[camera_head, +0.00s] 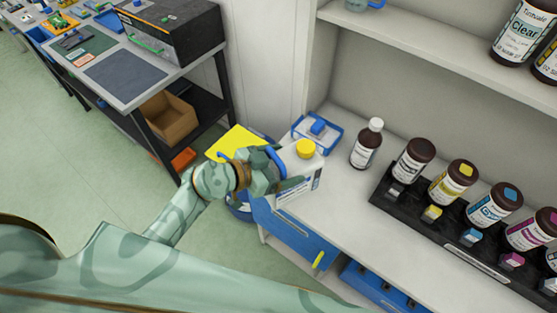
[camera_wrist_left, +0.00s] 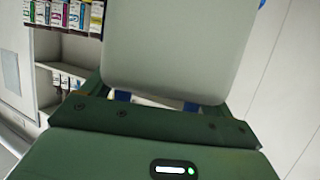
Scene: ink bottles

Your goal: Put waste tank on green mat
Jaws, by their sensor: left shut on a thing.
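The waste tank (camera_head: 310,168) is a whitish jug with a yellow cap, upright at the left end of the white counter. I cannot tell whether its base touches the counter. My left gripper (camera_head: 283,172) is shut on it from the left and hides part of its side. In the left wrist view the tank's pale body (camera_wrist_left: 180,45) fills the space beyond my gripper (camera_wrist_left: 160,100). My right gripper is not in view.
A blue tray (camera_head: 333,140) sits just behind the tank. A brown bottle (camera_head: 366,148) stands to its right, before a black rack (camera_head: 440,222) of ink bottles. A grey-blue mat (camera_head: 125,75) and a black case (camera_head: 172,28) are on the workbench. Open floor (camera_head: 90,150) lies between.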

